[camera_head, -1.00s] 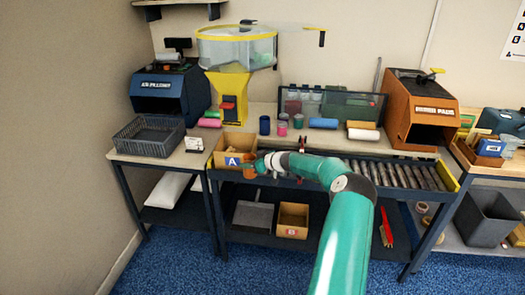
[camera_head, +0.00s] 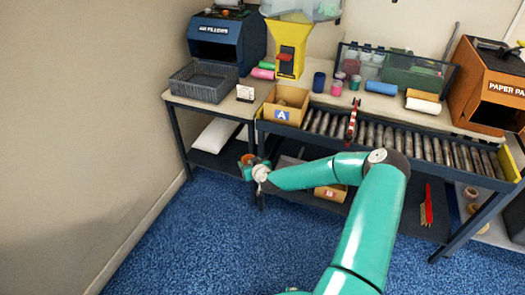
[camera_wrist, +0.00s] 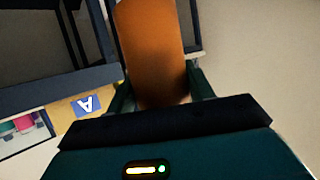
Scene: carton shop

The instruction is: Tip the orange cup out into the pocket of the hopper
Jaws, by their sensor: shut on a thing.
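My gripper (camera_head: 248,166) is shut on the orange cup (camera_wrist: 153,50), which fills the space between the fingers in the wrist view. In the head view the cup (camera_head: 247,158) shows small at the end of my arm, in front of the tables and below their tops. I cannot tell whether anything is in it. The hopper (camera_head: 290,45) is yellow with a red part on its front and stands at the back of the bench. Its clear upper bin is cut off by the top edge. My gripper is well in front of and below it, to its left.
A carton marked A (camera_head: 284,112) sits at the left end of the roller conveyor (camera_head: 400,146). A grey basket (camera_head: 204,90) stands on the left side table. Several cups and rolls line the bench behind the rollers. The blue floor (camera_head: 190,250) in front is clear.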

